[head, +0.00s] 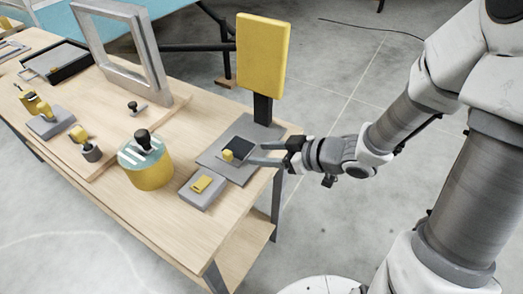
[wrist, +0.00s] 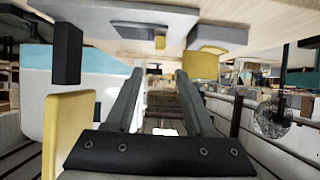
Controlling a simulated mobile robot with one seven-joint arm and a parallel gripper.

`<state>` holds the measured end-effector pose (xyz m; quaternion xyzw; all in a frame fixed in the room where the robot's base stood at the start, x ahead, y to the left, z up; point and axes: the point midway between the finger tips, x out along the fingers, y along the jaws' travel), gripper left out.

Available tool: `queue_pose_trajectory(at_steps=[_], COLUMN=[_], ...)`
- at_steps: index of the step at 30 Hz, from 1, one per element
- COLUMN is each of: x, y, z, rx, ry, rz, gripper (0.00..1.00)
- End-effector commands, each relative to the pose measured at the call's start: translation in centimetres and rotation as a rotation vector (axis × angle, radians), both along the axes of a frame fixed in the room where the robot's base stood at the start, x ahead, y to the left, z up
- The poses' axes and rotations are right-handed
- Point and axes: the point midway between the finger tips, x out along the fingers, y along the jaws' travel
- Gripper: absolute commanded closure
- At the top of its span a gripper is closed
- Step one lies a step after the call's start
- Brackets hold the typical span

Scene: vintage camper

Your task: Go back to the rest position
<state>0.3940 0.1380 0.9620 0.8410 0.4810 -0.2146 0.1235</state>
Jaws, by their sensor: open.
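My gripper (head: 268,154) reaches in from the right over the near right corner of the wooden table (head: 130,205). Its two fingers are parted, and nothing shows between them in the wrist view (wrist: 160,80). The fingertips are close to a grey base plate (head: 236,172) with a dark pad and a small yellow knob (head: 228,155). I cannot tell whether the fingertips touch the knob or are just apart from it. The wrist view looks tilted, with the table along its top edge.
A yellow panel (head: 263,55) stands upright on a dark post behind my gripper. A yellow drum (head: 153,176) with a black knob and a grey block (head: 202,189) with a yellow piece stand left. A grey frame (head: 160,68) stands farther back. The floor (head: 340,110) right of the table is open.

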Motion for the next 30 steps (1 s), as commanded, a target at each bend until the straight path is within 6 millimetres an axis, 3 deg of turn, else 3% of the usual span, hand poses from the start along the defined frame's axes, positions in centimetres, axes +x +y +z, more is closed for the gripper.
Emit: queue_pose_trajectory(at_steps=[10, 14, 17, 22, 26, 30], x=[0.3, 1.8, 3.8, 5.6, 4.7, 1.7], y=[-0.2, -1.8, -4.7, -10.6, -14.4, -17.0], z=[0.1, 1.0, 2.8, 8.1, 12.6, 17.0], rx=[-0.013, -0.106, -0.231, -0.412, -0.474, -0.467], ry=[-0.005, -0.031, -0.063, -0.086, -0.061, 0.017], rz=[-0.010, -0.088, -0.215, -0.501, -0.712, -0.908], gripper=[0.46, 0.46, 0.46, 0.46, 0.46, 0.46])
